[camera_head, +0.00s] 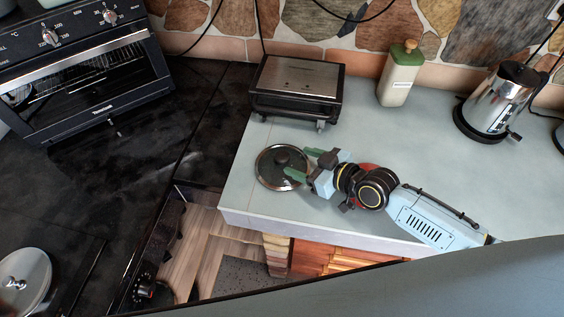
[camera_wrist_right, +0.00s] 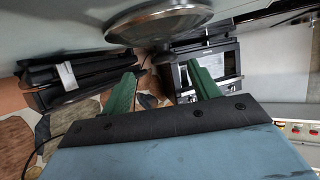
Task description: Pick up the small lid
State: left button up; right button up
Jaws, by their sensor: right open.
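The small lid (camera_head: 270,178) is round, with dark glass, a metal rim and a dark knob. It lies on the pale countertop, near its left edge. In the right wrist view the lid (camera_wrist_right: 158,22) shows at the top, seen at a shallow angle, its rim close to the fingertips. My right gripper (camera_head: 298,162) is open, its two green fingers at the lid's right side, pointing left toward the knob. The same fingers (camera_wrist_right: 162,68) stand apart in the wrist view with nothing held between them. Whether they touch the lid I cannot tell. My left gripper is not in view.
A black and silver grill (camera_head: 297,80) stands behind the lid, with a pale bottle (camera_head: 398,80) and a kettle (camera_head: 493,103) to the right. A toaster oven (camera_head: 85,70) is at the upper left. Another lidded round vessel (camera_head: 25,280) sits lower left. The countertop front middle is clear.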

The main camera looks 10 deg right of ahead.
aim_at(287, 158)
jog(key=shift+w+a+f, duration=0.25)
jog(key=shift+w+a, duration=0.05)
jog(key=shift+w, duration=0.05)
jog(key=shift+x, duration=1.05)
jog(key=x, duration=0.2)
jog(key=shift+a, duration=0.35)
jog(key=shift+w+a+f, duration=0.15)
jog(key=shift+w+a, duration=0.05)
jog(key=shift+w, duration=0.1)
jog(key=shift+a, duration=0.1)
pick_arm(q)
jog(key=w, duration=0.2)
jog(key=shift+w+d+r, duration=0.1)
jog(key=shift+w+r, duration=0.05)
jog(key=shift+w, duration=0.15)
pick_arm(e)
jog(key=shift+w, duration=0.1)
jog(key=c, duration=1.2)
jog(key=shift+o, duration=0.2)
